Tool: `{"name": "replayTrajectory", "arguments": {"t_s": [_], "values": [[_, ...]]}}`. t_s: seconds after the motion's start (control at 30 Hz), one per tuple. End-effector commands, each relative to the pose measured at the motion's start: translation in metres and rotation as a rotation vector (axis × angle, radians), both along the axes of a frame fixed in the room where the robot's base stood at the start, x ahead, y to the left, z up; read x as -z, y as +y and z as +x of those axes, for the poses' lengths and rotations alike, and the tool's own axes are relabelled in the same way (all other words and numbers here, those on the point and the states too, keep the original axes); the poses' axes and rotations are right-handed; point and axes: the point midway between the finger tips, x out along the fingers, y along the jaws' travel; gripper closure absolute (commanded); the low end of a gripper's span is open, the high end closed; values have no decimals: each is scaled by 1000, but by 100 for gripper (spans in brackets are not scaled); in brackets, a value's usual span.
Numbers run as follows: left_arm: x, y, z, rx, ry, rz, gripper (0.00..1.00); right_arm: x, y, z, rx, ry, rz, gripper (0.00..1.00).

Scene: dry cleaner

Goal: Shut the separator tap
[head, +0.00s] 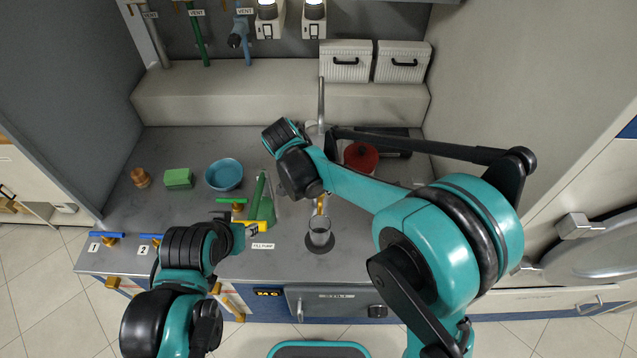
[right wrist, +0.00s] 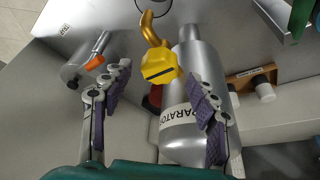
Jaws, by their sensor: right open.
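In the right wrist view, the separator (right wrist: 192,70) is a silver cylinder with a partly hidden name label. Its tap has a brass spout (right wrist: 150,28) and a yellow handle (right wrist: 160,65). My right gripper (right wrist: 160,80) is open, with one finger on either side of the handle; I cannot tell whether they touch it. In the head view, the brass tap (head: 321,203) shows above a clear glass (head: 319,232) on a dark round mat. My right arm hides most of the separator there. My left gripper (head: 238,232) is beside a yellow lever (head: 252,226); its jaws are unclear.
A blue bowl (head: 224,175), green sponge (head: 178,178) and brown knobbed item (head: 140,177) sit at left on the grey counter. A red round item (head: 361,156) is behind my right arm. Two white boxes (head: 346,62) stand on the back ledge.

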Motion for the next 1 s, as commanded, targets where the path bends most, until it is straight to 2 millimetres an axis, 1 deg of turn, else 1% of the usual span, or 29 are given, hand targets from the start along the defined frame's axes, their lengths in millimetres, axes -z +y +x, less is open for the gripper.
{"name": "replayTrajectory", "arguments": {"t_s": [0.03,0.3,0.4,0.5,0.67,1.0], "values": [[0,0,0,0,0,0,60,-9,3,-3,-1,0,0,41],[0,0,0,0,0,0,60,-64,20,-19,-2,0,0,41],[0,0,0,0,0,0,60,-79,24,-23,-2,0,0,41],[0,0,0,0,0,0,60,-90,27,-26,-1,0,0,41],[0,0,0,0,0,0,60,-97,29,-28,0,0,0,41],[0,0,0,0,0,0,60,-97,29,-28,0,0,0,41]]}}
